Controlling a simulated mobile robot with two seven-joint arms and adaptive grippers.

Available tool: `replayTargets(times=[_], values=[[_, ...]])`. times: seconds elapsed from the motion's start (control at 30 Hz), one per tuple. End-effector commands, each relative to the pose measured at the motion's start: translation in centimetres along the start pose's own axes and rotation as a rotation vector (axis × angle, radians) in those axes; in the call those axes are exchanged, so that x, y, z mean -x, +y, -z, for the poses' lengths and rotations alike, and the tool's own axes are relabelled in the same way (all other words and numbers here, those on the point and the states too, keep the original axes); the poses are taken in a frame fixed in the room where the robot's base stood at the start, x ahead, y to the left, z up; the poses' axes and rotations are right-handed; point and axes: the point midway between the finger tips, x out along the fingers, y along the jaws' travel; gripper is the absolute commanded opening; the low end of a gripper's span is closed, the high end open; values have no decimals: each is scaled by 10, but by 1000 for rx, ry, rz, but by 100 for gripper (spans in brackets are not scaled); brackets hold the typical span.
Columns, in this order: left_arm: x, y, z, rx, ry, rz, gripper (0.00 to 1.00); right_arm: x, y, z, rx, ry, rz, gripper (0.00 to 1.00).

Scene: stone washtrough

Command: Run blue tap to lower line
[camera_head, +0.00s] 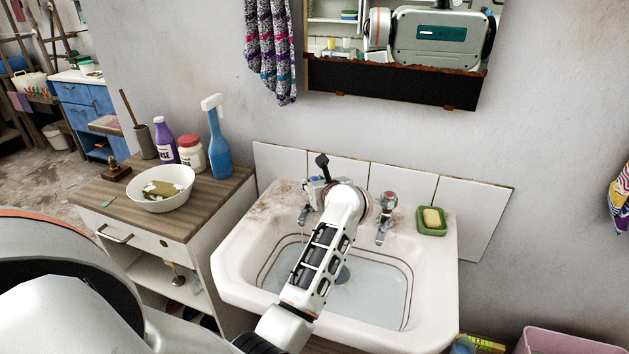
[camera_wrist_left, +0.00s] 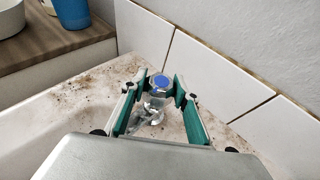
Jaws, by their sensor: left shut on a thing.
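The blue tap (camera_wrist_left: 160,82) has a blue-capped handle between the two green-lined fingers of my left gripper (camera_wrist_left: 161,90). In the head view the gripper (camera_head: 325,180) is at the left tap, partly hiding it; the blue tap's spout (camera_head: 305,213) shows below. The gripper is shut on the handle. A thin pale streak below the spout looks like running water. The white basin (camera_head: 240,262) has two dark lines (camera_head: 265,258) around its inner wall. Shallow bluish water (camera_head: 380,296) seems to lie in the bottom; my forearm hides part of it. My right gripper is not in view.
A red-capped tap (camera_head: 387,200) stands to the right, beside a green soap dish (camera_head: 432,220). A wooden-topped cabinet (camera_head: 218,193) at left bears a bowl (camera_head: 160,199) and a blue spray bottle (camera_head: 219,150). A mirror (camera_head: 340,75) hangs above.

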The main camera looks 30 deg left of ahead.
Motion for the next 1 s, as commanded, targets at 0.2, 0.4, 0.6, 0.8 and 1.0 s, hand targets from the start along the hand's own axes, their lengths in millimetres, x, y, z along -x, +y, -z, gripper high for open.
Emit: replayTargets(times=[0.2,0.4,0.6,0.8,1.0], values=[[0,2,-3,-54,-3,129,8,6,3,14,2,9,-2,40],[0,1,-3,-88,-4,210,8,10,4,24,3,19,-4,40],[0,1,-2,-104,-3,246,8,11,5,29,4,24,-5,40],[0,0,-2,-105,-2,253,8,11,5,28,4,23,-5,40],[0,0,-1,-105,-2,253,8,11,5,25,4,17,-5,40]])
